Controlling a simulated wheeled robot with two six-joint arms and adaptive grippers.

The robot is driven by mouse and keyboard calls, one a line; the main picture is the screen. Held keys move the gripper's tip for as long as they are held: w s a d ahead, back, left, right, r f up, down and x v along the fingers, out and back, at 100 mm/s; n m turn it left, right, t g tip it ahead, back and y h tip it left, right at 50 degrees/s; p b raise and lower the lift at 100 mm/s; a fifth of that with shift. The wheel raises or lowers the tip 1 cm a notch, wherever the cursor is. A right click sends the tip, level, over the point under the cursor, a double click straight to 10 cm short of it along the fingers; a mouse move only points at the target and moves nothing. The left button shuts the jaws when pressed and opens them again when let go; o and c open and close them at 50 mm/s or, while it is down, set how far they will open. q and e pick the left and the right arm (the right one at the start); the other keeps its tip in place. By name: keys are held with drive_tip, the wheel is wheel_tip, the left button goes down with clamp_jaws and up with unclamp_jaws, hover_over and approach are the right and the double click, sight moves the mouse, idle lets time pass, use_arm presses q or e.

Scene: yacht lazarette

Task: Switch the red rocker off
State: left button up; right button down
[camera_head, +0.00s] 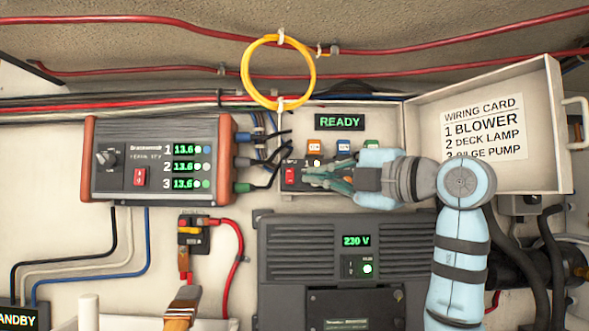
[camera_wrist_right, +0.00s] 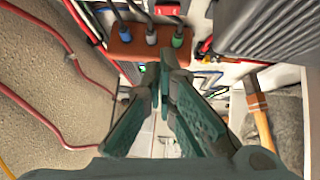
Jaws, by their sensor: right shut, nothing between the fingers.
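A red rocker (camera_head: 291,175) sits at the left end of a small switch panel (camera_head: 287,191) under the READY sign. A second red rocker (camera_head: 139,177) is on the front of the grey charger (camera_head: 200,138) with orange-brown ends. I cannot read either rocker's position. My right gripper (camera_head: 308,174) is shut and empty, its tips just right of the panel's rocker; I cannot tell whether they touch anything. The gripper hides part of the panel. In the right wrist view its green fingers (camera_wrist_right: 161,72) are together, pointing towards the charger's end (camera_wrist_right: 135,43). My left gripper is not in view.
A yellow cable coil (camera_head: 246,75) hangs above. An open lid with a wiring card (camera_head: 484,126) stands at right. Dark cables (camera_head: 265,160) run between charger and panel. A ribbed inverter (camera_head: 285,255) lies below; a brush (camera_head: 182,308) is left of it.

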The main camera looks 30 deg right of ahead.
sight(290, 176)
drive_tip(key=w+p, duration=0.1)
drive_tip(key=w, duration=0.1)
drive_tip(key=w+r+p, duration=0.1)
drive_tip(key=w, duration=0.2)
drive_tip(key=w+p, duration=0.1)
drive_tip(key=w, duration=0.2)
drive_tip(key=shift+w+a+r, duration=0.1)
drive_tip(key=shift+a+r, duration=0.1)
drive_tip(key=shift+a, duration=0.15)
drive_tip(key=shift+w+d+f, duration=0.1)
drive_tip(key=shift+w+d, duration=0.2)
drive_tip(key=shift+s, duration=0.1)
drive_tip(key=shift+a, duration=0.1)
